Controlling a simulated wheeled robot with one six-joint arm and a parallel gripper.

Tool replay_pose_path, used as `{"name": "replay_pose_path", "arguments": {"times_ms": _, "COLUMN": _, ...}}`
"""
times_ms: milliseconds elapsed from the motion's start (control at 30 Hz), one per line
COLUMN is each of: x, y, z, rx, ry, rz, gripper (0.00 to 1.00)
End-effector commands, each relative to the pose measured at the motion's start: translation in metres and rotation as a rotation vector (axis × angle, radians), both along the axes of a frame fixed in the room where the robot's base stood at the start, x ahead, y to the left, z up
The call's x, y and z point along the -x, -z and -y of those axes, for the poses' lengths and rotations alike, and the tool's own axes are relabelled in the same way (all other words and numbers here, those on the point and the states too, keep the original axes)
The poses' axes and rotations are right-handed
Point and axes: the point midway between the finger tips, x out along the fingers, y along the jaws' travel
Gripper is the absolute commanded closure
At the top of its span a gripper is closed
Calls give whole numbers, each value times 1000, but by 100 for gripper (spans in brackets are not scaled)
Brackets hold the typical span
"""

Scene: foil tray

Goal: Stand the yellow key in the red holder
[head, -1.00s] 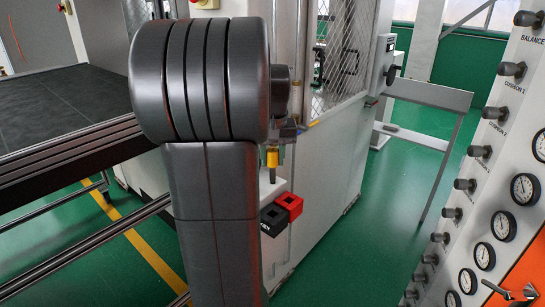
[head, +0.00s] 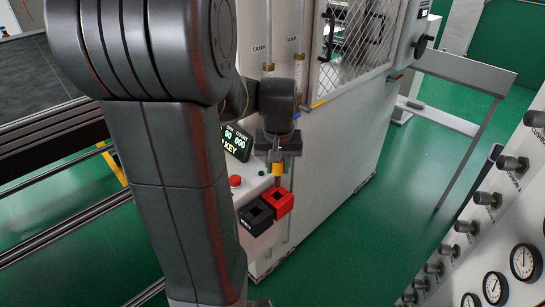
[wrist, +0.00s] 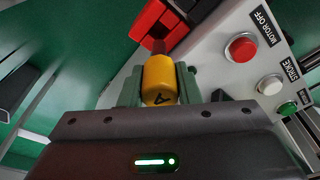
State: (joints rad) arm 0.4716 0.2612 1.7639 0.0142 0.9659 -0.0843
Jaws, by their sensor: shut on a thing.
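The yellow key (head: 277,170) is upright in my gripper (head: 277,160), just above the red holder (head: 283,204). In the wrist view my gripper (wrist: 160,88) is shut around the yellow key (wrist: 159,78), which has a dark letter on it and a reddish-brown shank pointing toward the red holder (wrist: 152,18). The shank's end is close to the holder; I cannot tell whether it touches or enters the opening. The red holder sits at the edge of the pale console, beside a black holder (head: 255,219).
The console carries a red button (head: 236,181), which also shows in the wrist view (wrist: 240,48), and a lit display (head: 236,143). A tall pale cabinet (head: 335,160) with a mesh door stands behind. A gauge panel (head: 495,240) is at the right.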

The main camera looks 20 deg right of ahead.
Motion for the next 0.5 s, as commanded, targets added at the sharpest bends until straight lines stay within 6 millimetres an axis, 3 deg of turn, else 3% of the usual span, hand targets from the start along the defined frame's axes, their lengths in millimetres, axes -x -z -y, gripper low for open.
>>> {"name": "replay_pose_path", "arguments": {"times_ms": 500, "x": 0, "y": 30, "z": 0, "rx": 0, "ry": -2, "rz": -2, "gripper": 94}}
